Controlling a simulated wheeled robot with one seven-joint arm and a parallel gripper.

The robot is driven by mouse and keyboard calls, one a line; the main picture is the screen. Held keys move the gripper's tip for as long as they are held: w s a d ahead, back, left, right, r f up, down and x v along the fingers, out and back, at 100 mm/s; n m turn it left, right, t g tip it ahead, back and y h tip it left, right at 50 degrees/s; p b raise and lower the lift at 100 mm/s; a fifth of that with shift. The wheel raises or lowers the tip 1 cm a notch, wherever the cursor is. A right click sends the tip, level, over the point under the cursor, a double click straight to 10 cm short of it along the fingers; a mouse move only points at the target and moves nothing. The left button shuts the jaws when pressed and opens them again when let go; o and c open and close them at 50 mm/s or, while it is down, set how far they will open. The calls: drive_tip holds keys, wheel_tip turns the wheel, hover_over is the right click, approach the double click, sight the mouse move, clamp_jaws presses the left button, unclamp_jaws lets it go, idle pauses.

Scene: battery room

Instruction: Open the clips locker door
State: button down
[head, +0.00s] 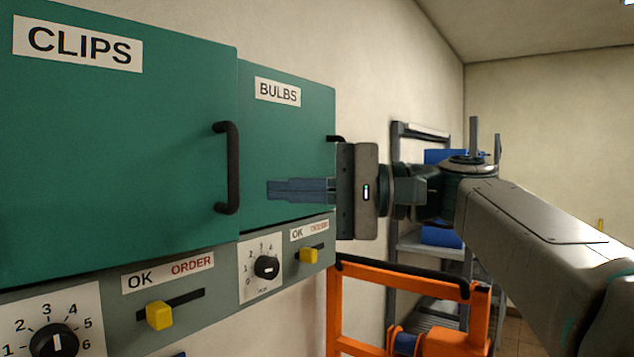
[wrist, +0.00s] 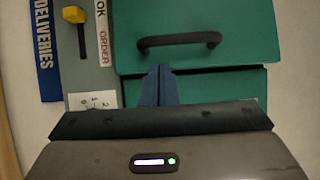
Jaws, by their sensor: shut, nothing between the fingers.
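The clips locker door (head: 110,150) is green, carries a CLIPS label (head: 78,42) and looks shut. Its black bar handle (head: 228,168) stands upright near the door's right edge. In the wrist view the clips door (wrist: 230,15) is at the top and its handle (wrist: 180,42) lies across the picture, just beyond my fingertips. My gripper (head: 270,190) is shut and empty. Its blue fingers point left, in front of the bulbs door and to the right of the clips handle, apart from it. The fingers (wrist: 160,70) also show in the wrist view.
The green bulbs door (head: 290,110) adjoins on the right, its handle partly hidden by my gripper. Below are yellow sliders (head: 159,315) and dials (head: 54,343). An orange frame (head: 400,275) and a grey rack (head: 420,130) stand further right. A blue DELIVERIES sign (wrist: 46,45) shows in the wrist view.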

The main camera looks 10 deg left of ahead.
drive_tip(key=shift+s+a+p, duration=0.1)
drive_tip(key=shift+a+p, duration=0.45)
drive_tip(key=shift+a, duration=1.85)
